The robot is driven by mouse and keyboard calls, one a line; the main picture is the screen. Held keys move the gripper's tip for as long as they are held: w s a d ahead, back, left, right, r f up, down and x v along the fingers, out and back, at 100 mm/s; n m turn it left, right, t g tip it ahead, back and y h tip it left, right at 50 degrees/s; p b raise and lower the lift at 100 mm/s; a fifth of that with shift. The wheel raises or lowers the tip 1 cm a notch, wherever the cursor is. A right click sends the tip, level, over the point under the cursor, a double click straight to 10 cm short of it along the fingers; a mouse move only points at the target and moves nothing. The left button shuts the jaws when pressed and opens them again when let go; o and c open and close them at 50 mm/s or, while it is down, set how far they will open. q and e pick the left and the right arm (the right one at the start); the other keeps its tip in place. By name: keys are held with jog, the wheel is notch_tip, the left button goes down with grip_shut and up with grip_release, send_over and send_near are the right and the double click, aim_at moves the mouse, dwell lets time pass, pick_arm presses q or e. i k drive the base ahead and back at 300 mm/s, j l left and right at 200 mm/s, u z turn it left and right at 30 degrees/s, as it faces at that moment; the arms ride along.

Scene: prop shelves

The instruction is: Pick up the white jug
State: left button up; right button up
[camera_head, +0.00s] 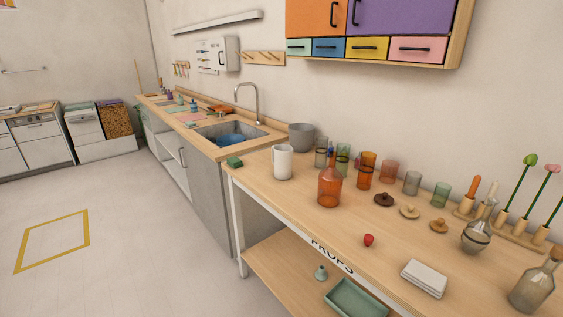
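The white jug (282,163) stands upright near the left end of the wooden prop table, with its handle on the left side. It is in full view and nothing touches it. Neither of my grippers shows in the head view.
The table top (310,226) is clear in front of the jug. An orange bottle (329,187) stands right of it, a grey bowl (301,136) behind it, and a green sponge (234,162) left. Several glasses line the back. The floor (140,235) at left is open.

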aim_at(283, 154)
jog(key=i+j+z, duration=0.1)
jog(key=i+j, duration=0.2)
jog(key=i+j+z, duration=0.1)
jog(key=i+j, duration=0.15)
jog(key=j, duration=0.2)
jog(key=i+j+z, duration=0.15)
jog(key=j, duration=0.25)
jog(key=i+j+z, duration=0.1)
jog(key=i+j, duration=0.25)
jog(key=j, duration=0.1)
